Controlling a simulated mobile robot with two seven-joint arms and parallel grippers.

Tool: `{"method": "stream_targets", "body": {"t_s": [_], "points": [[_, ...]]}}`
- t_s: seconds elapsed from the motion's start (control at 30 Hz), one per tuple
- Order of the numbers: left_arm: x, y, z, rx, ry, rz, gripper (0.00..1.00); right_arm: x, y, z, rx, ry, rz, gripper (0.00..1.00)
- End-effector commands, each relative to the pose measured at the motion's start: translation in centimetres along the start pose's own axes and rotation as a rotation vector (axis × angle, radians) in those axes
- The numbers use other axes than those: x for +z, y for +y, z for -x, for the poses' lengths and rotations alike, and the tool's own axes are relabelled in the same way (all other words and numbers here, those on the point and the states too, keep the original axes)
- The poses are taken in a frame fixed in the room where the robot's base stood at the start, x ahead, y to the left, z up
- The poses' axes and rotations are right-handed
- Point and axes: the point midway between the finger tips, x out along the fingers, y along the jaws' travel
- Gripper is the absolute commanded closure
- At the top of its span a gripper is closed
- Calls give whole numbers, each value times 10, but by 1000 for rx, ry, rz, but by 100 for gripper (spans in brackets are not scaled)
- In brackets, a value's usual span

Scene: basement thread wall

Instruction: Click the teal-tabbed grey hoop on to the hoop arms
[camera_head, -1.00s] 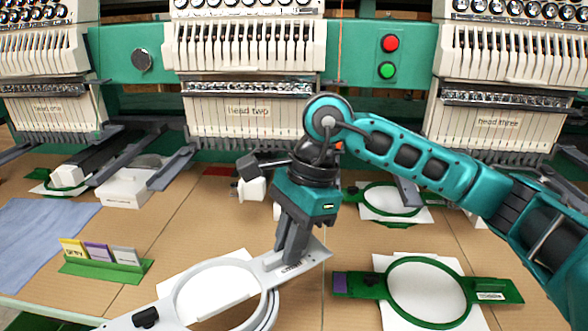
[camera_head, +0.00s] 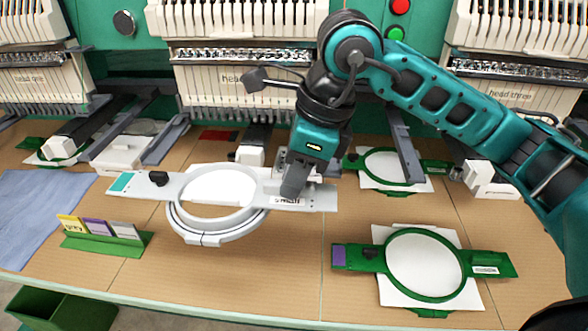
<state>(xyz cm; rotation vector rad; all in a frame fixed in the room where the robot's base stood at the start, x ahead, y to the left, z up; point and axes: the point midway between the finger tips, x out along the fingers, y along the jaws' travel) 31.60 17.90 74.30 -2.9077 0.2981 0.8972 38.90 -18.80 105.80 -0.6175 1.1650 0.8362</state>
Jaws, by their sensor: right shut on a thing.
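The grey hoop (camera_head: 178,212) has a teal tab (camera_head: 122,182) at its left end and white cloth in its ring. My right gripper (camera_head: 292,190) is shut on the hoop's right bracket and holds it, apparently above the table. The gripper hides part of that bracket. The head two machine (camera_head: 235,98) stands behind. Dark hoop arms show left of the gripper (camera_head: 165,158) and right of it (camera_head: 403,150). The hoop is in front of these arms and apart from them. My left gripper is not in view.
A green hoop with a purple tab (camera_head: 345,257) lies at the front right. Another green hoop (camera_head: 352,162) lies behind it. A green card holder (camera_head: 105,243) stands at the left by blue cloth (camera_head: 35,215). A green bin (camera_head: 55,308) is below the table edge.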

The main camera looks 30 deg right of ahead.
Motion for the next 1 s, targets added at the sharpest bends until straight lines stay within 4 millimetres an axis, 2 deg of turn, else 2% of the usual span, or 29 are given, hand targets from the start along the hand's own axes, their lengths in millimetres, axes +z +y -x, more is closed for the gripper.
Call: {"method": "stream_targets", "body": {"t_s": [0.27,1.0], "points": [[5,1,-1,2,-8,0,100,-1,-15,-5,0,-1,-3,100],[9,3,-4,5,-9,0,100,-6,-87,-20,0,-2,-2,100]]}}
